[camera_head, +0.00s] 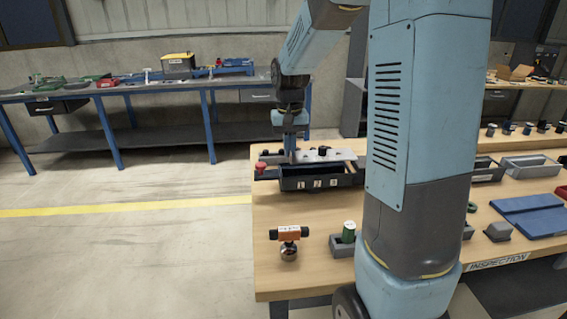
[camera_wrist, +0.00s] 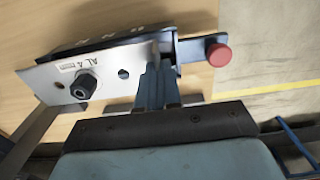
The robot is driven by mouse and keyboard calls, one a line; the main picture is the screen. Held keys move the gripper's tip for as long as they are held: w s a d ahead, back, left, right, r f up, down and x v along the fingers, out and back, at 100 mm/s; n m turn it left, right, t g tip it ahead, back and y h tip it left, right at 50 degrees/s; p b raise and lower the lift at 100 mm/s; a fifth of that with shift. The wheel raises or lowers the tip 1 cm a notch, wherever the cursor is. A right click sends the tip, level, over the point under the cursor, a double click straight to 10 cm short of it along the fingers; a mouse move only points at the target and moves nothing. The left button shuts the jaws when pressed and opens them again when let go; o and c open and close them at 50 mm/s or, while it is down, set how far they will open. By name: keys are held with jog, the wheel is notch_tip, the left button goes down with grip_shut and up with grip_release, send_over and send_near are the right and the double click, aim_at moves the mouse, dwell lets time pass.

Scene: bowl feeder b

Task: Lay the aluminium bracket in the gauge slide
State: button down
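A flat silver-grey plate marked AL 4, which looks like the aluminium bracket (camera_wrist: 110,68), has holes and a black knob on its face. In the head view a grey plate (camera_head: 322,155) lies on or just above the dark slide assembly. A dark blue-grey bar with a red knob (camera_wrist: 219,55), apparently part of the gauge slide, sticks out past the plate's end; the red knob also shows in the head view (camera_head: 261,166).
An orange-and-black tool (camera_head: 289,236) and a green cylinder in a grey holder (camera_head: 348,233) are nearer the front.

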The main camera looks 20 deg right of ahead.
jog(key=shift+w+a+f, duration=0.2)
jog(key=shift+w+f, duration=0.1)
jog(key=shift+f, duration=0.65)
jog(key=shift+w+a+f, duration=0.25)
jog(key=shift+w+f, duration=0.1)
jog(key=shift+f, duration=0.65)
jog(key=shift+w+a+f, duration=0.2)
jog(key=shift+w+f, duration=0.1)
jog(key=shift+f, duration=0.65)
jog(key=shift+f, duration=0.1)
jog(key=c, duration=1.3)
grip_release()
jog(key=shift+c, duration=0.2)
